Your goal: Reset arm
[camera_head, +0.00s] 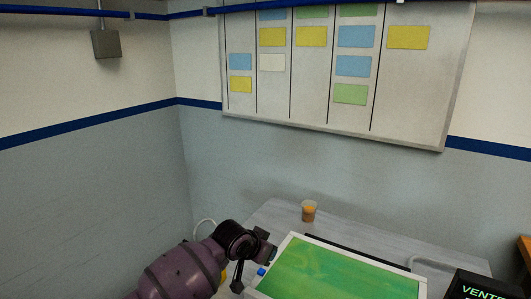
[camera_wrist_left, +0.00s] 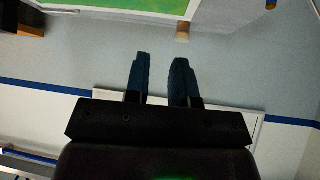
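My left arm comes in from the lower left in the head view. Its dark wrist end is beside the left edge of the white-framed bath (camera_head: 340,272), whose surface is marbled green. In the left wrist view my left gripper (camera_wrist_left: 161,60) has its two dark blue fingers apart, with nothing between them. The bath's green surface (camera_wrist_left: 175,6) shows at the top of that view, beyond the fingertips. My right gripper is in neither view.
A black display (camera_head: 478,287) is at lower right. A whiteboard with coloured notes (camera_head: 420,90) hangs on the wall.

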